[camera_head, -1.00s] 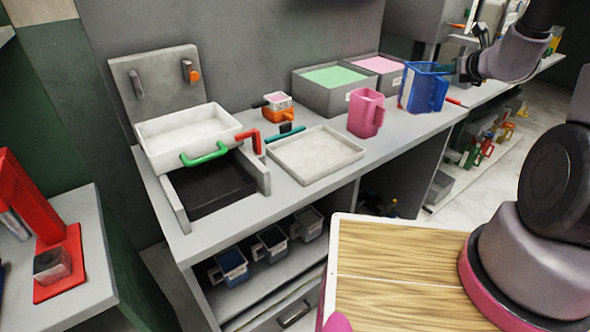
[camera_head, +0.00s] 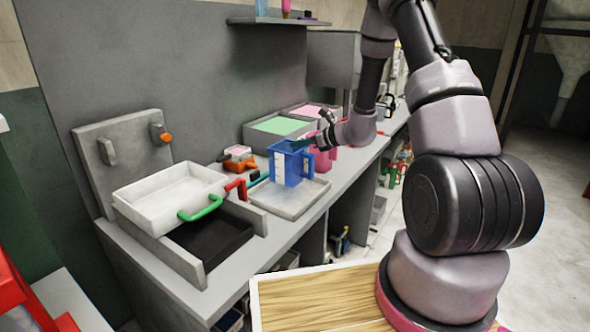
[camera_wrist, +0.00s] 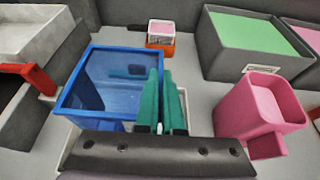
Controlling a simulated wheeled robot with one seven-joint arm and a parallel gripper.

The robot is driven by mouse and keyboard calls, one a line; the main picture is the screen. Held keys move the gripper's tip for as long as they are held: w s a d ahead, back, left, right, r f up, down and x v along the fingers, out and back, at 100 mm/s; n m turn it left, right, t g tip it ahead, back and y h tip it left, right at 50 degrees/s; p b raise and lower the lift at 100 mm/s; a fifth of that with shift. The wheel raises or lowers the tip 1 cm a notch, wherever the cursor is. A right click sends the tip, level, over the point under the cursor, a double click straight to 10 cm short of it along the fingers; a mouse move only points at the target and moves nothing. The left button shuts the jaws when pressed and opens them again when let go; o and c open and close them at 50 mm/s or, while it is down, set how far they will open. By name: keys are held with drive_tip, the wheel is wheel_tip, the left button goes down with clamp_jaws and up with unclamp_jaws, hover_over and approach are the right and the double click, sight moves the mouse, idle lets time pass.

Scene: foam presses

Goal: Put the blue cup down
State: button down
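The blue cup (camera_head: 291,168) is upright over the pale shallow tray (camera_head: 284,210); I cannot tell whether its base touches the tray. In the wrist view the open top of the blue cup (camera_wrist: 75,92) is left of my fingers. My gripper (camera_head: 303,144) is at the cup's right side. In the wrist view its teal fingers (camera_wrist: 162,100) are close together and appear shut on the cup's right side. The exact grip point is hidden.
The pink cup (camera_wrist: 262,105) stands close right of my gripper. Bins with green (camera_head: 280,125) and pink contents stand at the back. A press with a white tray (camera_head: 165,192), green handle and red lever is at left.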

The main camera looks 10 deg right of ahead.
drive_tip(key=shift+f, duration=2.95)
drive_tip(key=c, duration=1.1)
unclamp_jaws()
drive_tip(key=shift+o, duration=0.2)
